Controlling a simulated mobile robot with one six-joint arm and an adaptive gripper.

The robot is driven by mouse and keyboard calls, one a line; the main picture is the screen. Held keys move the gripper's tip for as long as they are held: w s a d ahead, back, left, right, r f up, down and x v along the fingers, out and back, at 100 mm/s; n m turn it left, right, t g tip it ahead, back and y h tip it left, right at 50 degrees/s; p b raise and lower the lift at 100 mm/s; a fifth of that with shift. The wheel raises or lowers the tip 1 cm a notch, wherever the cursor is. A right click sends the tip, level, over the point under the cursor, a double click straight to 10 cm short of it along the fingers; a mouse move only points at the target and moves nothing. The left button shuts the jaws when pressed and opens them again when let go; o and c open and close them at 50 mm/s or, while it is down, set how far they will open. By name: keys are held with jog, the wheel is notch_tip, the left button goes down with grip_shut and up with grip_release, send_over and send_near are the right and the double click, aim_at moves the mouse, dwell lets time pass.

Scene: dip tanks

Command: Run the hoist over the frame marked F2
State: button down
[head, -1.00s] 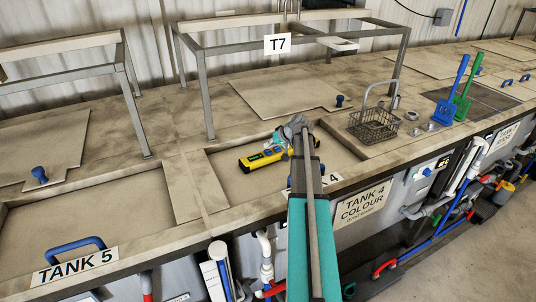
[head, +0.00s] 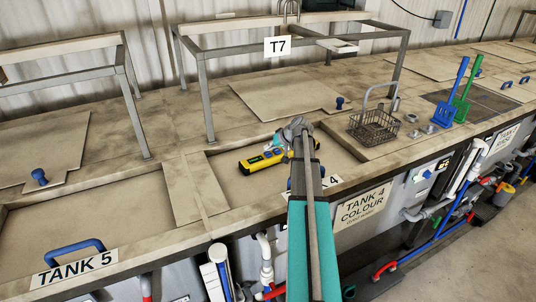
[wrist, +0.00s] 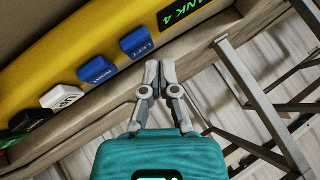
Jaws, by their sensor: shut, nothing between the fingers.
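A yellow pendant (head: 260,161) lies on the recessed lid at tank 4, partly hidden by my gripper. In the wrist view the pendant (wrist: 70,45) has a green-lit display (wrist: 183,10) ending in "ANK 4". It has a blue button marked LEFT (wrist: 137,44), another blue button (wrist: 97,70), a white one (wrist: 62,96) and a black one (wrist: 30,119). My gripper (wrist: 159,72) is shut and empty, its tips just below and right of the LEFT button in the picture; contact is unclear. The metal frame (head: 204,100) at the back carries the label T7 (head: 277,46). No hoist is clearly visible.
A wire basket (head: 374,128) stands right of my arm, with small metal cups beside it. Blue (head: 446,112) and green (head: 463,108) scoops stand further right. Another metal frame (head: 130,90) stands at left, behind the TANK 5 lid (head: 95,215). Pipes run along the tank fronts.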

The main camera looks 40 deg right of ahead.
aim_at(269, 153)
jog(key=shift+f+b, duration=0.9)
dwell(1.4)
jog(key=shift+r, duration=0.15)
jog(key=shift+r+p, duration=0.75)
jog(key=shift+p, duration=0.15)
jog(key=shift+r, duration=0.1)
jog(key=shift+r+p, duration=2.4)
jog(key=shift+p, duration=0.1)
dwell(2.1)
